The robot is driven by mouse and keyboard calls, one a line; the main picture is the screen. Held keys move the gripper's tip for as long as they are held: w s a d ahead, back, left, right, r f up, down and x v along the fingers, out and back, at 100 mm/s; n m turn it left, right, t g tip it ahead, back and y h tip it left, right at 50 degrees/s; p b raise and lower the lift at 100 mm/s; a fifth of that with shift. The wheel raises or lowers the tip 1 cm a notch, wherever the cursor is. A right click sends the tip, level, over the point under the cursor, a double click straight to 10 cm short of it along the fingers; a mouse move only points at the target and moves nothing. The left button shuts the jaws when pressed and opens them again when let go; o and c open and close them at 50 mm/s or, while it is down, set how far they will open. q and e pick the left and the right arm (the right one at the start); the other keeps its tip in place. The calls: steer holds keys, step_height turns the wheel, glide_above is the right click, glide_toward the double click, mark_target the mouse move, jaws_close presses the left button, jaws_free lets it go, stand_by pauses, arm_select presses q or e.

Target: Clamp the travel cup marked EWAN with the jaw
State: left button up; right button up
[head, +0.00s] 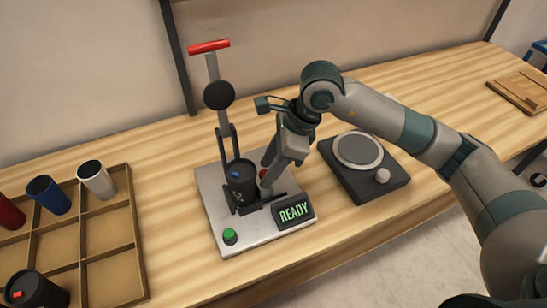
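A black travel cup (241,179) with a blue tab on its lid stands upright in the black jaw (262,203) of the marker. Any name on it is too small to read. The marker's grey base plate (222,207) carries a display (293,212) reading READY. My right gripper (268,178) points down just right of the cup, at a small red knob (263,173) on the jaw. Its fingers overlap the knob in view, so I cannot tell whether they grip it. My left gripper is out of view.
A tall lever with a red handle (208,46) rises behind the cup. A green button (230,236) sits at the plate's front. A compartment tray (138,238) with several cups is at left. A round-topped black device (365,178) stands right; a wooden board (522,90) lies far right.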

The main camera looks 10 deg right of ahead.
steer(key=shift+r, duration=0.1)
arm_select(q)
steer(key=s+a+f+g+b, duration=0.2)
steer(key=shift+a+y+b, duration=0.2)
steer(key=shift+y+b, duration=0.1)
arm_select(e)
steer(key=v, duration=1.7)
steer(key=shift+s+r, duration=0.1)
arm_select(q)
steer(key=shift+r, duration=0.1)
arm_select(e)
steer(key=shift+r, duration=0.1)
